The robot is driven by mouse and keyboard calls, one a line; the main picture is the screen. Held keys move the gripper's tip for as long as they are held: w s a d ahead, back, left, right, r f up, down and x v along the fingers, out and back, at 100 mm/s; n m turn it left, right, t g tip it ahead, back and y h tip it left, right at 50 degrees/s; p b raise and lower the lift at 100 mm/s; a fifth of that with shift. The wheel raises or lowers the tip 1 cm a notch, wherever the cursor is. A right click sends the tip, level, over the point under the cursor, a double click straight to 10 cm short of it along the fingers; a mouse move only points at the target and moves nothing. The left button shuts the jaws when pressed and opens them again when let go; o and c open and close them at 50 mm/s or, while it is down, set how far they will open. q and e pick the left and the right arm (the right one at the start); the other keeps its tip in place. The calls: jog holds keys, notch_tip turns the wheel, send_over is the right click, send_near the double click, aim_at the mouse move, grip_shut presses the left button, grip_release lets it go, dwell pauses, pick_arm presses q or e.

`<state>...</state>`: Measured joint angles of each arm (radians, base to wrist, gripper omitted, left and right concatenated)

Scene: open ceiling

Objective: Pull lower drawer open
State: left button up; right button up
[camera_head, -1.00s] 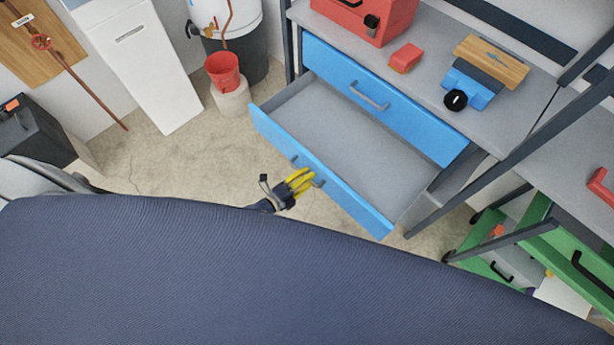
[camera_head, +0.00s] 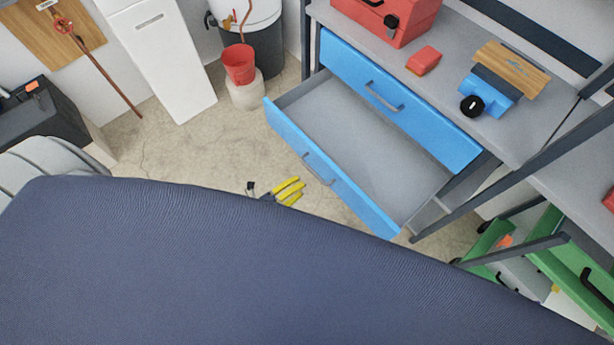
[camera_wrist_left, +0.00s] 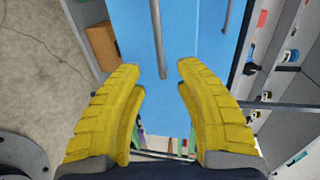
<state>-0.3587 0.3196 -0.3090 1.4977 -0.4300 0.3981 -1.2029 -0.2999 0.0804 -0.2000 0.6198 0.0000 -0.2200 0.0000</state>
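The lower drawer (camera_head: 335,190) is blue with a grey inside and stands pulled out from the workbench. Its inside looks empty. Its grey handle (camera_head: 318,169) is on the blue front. The upper blue drawer (camera_head: 400,98) is shut above it. My left gripper (camera_head: 291,191) has yellow fingers and is a little in front of the lower drawer, apart from the handle. In the left wrist view the yellow fingers (camera_wrist_left: 160,80) are spread with nothing between them, facing the blue fronts and a handle (camera_wrist_left: 157,40). My right gripper is not in view.
A red toolbox (camera_head: 388,18), a red block (camera_head: 423,61) and a blue tool (camera_head: 488,95) sit on the bench top. A red bucket (camera_head: 239,64) stands at the back. Green drawers (camera_head: 575,262) stand open at right. Concrete floor (camera_head: 190,150) is clear at left.

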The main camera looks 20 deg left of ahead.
pick_arm(q)
jog(key=shift+v, duration=1.5)
jog(key=s+a+f+n+g+y, duration=0.2)
jog(key=s+a+f+n, duration=0.15)
jog(key=f, duration=0.35)
jog(key=s+a+f+n+g+y, duration=0.25)
jog(key=s+f+n, duration=0.2)
jog(key=f, duration=0.25)
jog(key=s+a+f+n+g+y, duration=0.1)
jog(key=s+a+f+n, duration=0.25)
jog(key=f, duration=0.35)
jog(key=s+d+f+n+g+y, duration=0.1)
jog(key=s+f+n+g, duration=0.2)
jog(key=s+f, duration=0.4)
jog(key=s+d+f+n+g+y, duration=0.1)
jog(key=s+f+n+g, duration=0.3)
jog(key=s, duration=1)
jog(key=shift+d+f+n, duration=0.75)
jog(key=shift+d+f, duration=0.05)
jog(key=shift+f, duration=0.75)
